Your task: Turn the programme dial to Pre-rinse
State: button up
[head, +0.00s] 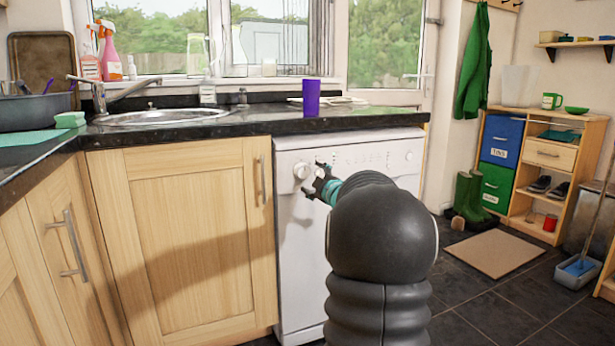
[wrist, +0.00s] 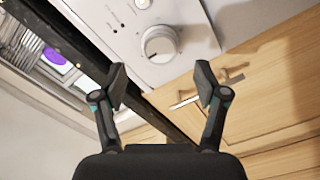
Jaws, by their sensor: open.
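The programme dial (head: 301,171) is a round white knob at the left end of the white dishwasher's (head: 300,240) control panel. In the wrist view the dial (wrist: 160,43) shows whole, with small marks around it too fine to read; I cannot tell its setting. My gripper (head: 315,182) is in front of the panel, just right of the dial in the head view. In the wrist view my gripper (wrist: 161,80) is open and empty, its fingers spread wider than the dial, which lies ahead between and beyond the tips. No contact with the dial shows.
A purple cup (head: 311,98) stands on the dark worktop (head: 240,122) above the dishwasher. A wooden cupboard with a bar handle (head: 258,182) adjoins on the left.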

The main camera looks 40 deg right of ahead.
jog(key=v, duration=0.6)
jog(key=shift+s, duration=0.25)
